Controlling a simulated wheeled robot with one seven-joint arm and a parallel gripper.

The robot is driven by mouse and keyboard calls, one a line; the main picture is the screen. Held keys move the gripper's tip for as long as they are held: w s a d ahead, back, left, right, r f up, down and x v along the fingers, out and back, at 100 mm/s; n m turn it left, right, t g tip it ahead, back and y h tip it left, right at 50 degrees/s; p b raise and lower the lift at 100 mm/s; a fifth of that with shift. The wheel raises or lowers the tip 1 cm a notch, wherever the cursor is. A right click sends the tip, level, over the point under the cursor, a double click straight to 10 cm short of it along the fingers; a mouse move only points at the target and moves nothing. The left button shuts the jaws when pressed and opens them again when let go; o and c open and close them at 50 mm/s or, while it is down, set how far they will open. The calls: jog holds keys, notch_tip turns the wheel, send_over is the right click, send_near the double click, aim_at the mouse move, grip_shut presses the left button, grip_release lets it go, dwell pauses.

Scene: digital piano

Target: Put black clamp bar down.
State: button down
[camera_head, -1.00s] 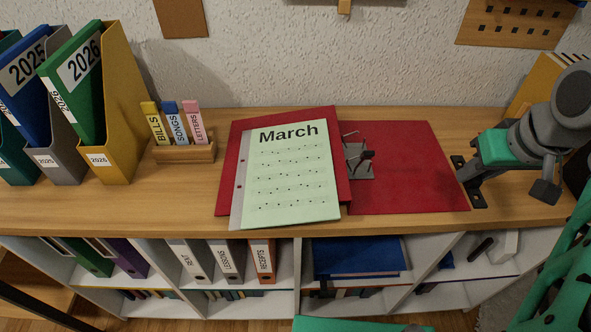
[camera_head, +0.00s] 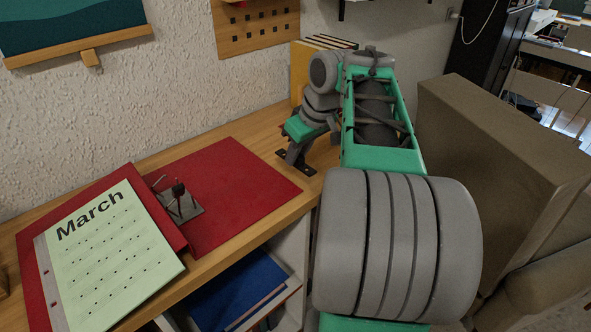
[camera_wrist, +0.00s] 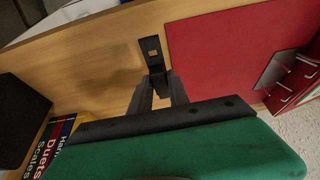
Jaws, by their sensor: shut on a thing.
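The black clamp bar (camera_wrist: 151,48) shows in the wrist view as a short dark bar with a slot, held between my fingertips. My gripper (camera_wrist: 160,88) is shut on it, over the bare wood. In the head view, the dark bar (camera_head: 282,154) shows at my gripper (camera_head: 296,160), just right of the red binder cover. My fingers hide its middle. I cannot tell whether it touches the wooden top. The open red binder (camera_head: 238,195) lies to the left, with a grey ring mechanism (camera_head: 182,205) and a green March sheet (camera_head: 112,250) on its left side.
The wooden shelf top (camera_head: 262,122) is bare behind the binder. Yellow folders (camera_head: 302,70) stand behind my gripper. Books (camera_wrist: 52,145) and a dark box (camera_wrist: 18,115) stand at the left in the wrist view. A large brown box (camera_head: 500,150) is right of my arm.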

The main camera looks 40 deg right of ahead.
aim_at(297, 165)
jog(key=shift+w+d+f+b, duration=0.15)
jog(key=shift+f+b, duration=0.2)
jog(key=shift+f, duration=0.6)
jog(key=shift+w+d+f+b, duration=0.15)
jog(key=shift+f+b, duration=0.15)
jog(key=shift+f, duration=0.65)
jog(key=shift+a, duration=0.1)
jog(key=shift+f, duration=0.2)
jog(key=c, duration=1.3)
grip_release()
jog(key=shift+o, duration=0.2)
jog(key=p+v, duration=0.5)
jog(key=v, duration=0.7)
jog(key=shift+r, duration=0.2)
